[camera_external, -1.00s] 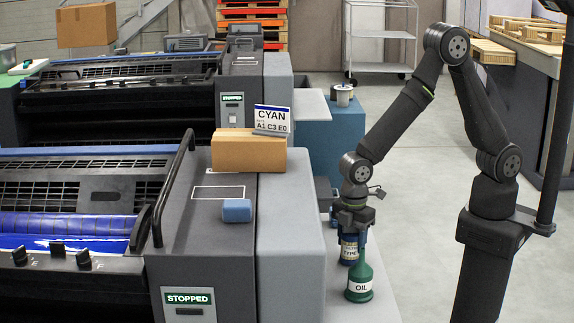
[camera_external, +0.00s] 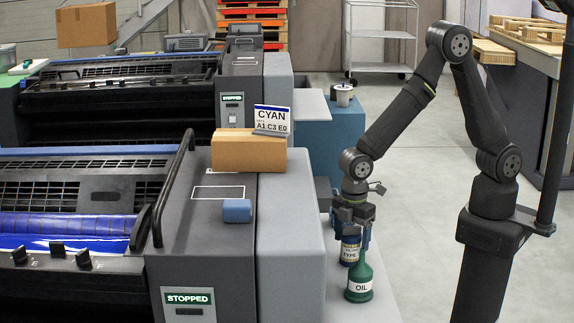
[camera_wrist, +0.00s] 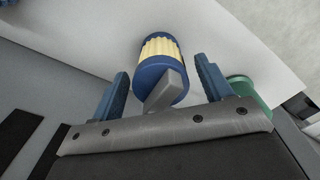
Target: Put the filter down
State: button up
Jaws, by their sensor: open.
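My gripper (camera_external: 352,232) is just above the filter and points down. Its blue fingers are spread apart, with a visible gap on each side of the filter in the wrist view (camera_wrist: 160,78).
A green oil can (camera_external: 360,280) stands close in front of the filter; its edge shows beside the right finger in the wrist view (camera_wrist: 250,92). The grey press housing (camera_external: 290,240) rises to the left.

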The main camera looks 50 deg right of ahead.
jog(key=shift+o, duration=0.5)
notch_tip(320, 180, up, 11)
jog(key=shift+f, duration=0.2)
